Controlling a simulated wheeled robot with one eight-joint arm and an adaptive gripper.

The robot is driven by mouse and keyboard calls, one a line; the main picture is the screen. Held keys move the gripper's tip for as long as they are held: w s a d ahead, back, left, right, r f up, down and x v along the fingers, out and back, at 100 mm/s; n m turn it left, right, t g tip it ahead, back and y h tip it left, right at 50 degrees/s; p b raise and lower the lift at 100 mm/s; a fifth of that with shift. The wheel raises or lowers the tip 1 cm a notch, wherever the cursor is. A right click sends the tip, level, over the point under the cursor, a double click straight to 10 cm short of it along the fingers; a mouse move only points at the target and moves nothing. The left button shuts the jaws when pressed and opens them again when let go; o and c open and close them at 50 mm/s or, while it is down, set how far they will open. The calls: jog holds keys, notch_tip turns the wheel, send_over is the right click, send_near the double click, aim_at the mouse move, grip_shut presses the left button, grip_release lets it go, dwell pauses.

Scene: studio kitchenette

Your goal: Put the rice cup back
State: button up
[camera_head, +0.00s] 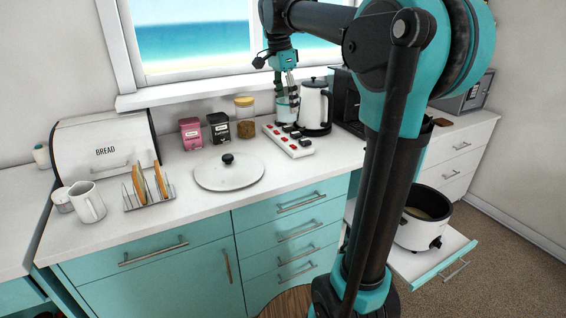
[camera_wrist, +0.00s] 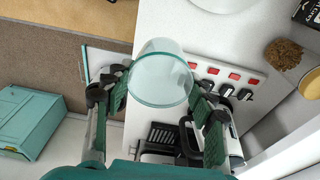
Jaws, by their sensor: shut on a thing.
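The rice cup is a clear, greenish see-through cup (camera_wrist: 160,80), held between the two fingers of my gripper (camera_wrist: 158,98) in the wrist view. In the head view the cup (camera_head: 286,110) is at the back of the counter, just left of the white kettle and behind the power strip. My gripper (camera_head: 286,91) reaches down onto it from above and is shut on it. I cannot tell whether the cup's base touches the counter. The rice cooker (camera_head: 421,222) stands open on a pulled-out shelf at the lower right, partly hidden by my arm.
The white kettle (camera_head: 314,108) stands close right of the cup. The power strip (camera_head: 288,140) lies in front. A yellow-lidded jar (camera_head: 245,117) and pink and black tins (camera_head: 191,134) stand left. A round lid (camera_head: 229,172) lies on the counter, beside a toast rack (camera_head: 149,194).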

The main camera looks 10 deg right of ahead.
notch_tip(320, 180, down, 19)
jog(key=shift+w+f, duration=0.1)
jog(key=shift+f, duration=0.1)
dwell(0.4)
jog(key=o, duration=1.3)
jog(key=shift+f, duration=0.15)
jog(key=r, duration=0.4)
jog(key=a+r, duration=0.1)
jog(key=r, duration=0.7)
jog(key=shift+s+a+r, duration=0.1)
jog(key=shift+s+a, duration=0.15)
jog(key=shift+a, duration=0.05)
